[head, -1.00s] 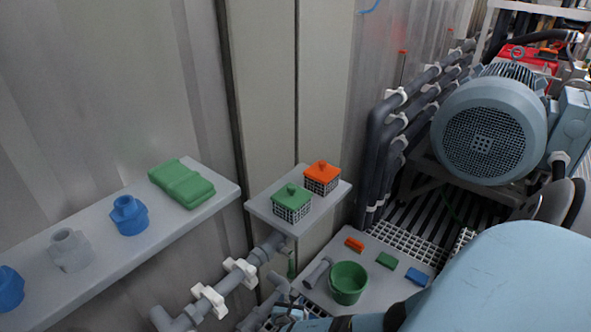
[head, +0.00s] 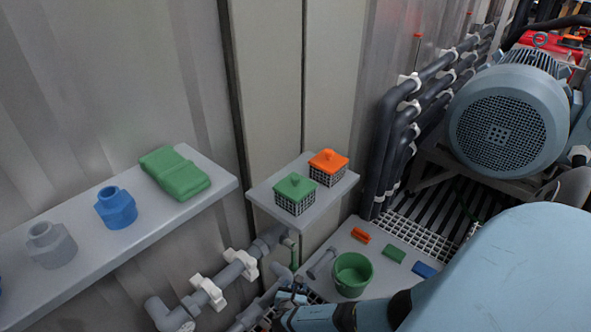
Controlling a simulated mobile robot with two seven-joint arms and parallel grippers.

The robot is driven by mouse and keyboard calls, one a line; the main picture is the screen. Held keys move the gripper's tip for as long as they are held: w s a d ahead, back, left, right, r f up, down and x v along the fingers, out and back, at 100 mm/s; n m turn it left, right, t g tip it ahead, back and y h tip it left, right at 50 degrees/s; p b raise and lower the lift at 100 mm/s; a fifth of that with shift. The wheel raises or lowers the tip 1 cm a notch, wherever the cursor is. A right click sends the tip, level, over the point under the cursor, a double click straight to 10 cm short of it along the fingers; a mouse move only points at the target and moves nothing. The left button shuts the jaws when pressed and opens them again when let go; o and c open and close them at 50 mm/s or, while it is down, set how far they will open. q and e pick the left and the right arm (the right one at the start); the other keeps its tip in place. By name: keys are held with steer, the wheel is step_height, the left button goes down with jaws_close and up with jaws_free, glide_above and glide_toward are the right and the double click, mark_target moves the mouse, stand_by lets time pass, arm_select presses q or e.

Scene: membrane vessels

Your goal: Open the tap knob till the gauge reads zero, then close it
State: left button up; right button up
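A grey pipe (head: 232,273) with white clamps runs along the wall at the lower middle of the head view. A small green part (head: 289,243) sits at its upper end, under a small shelf; I cannot tell whether it is the tap knob. No gauge face can be made out. My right gripper (head: 287,297) is low in the view, close to a short grey pipe piece below the green part. I cannot tell whether they touch or whether its fingers are open. My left gripper is not in view.
A small shelf (head: 262,201) holds a green-lidded cage (head: 295,193) and an orange-lidded cage (head: 328,168). A long shelf (head: 150,225) at left holds fittings and a green bundle (head: 175,172). A green bucket (head: 352,274) stands on a grey board. A large motor (head: 508,120) stands behind.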

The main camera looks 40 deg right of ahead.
steer(key=c, duration=0.7)
steer(key=shift+c, duration=0.2)
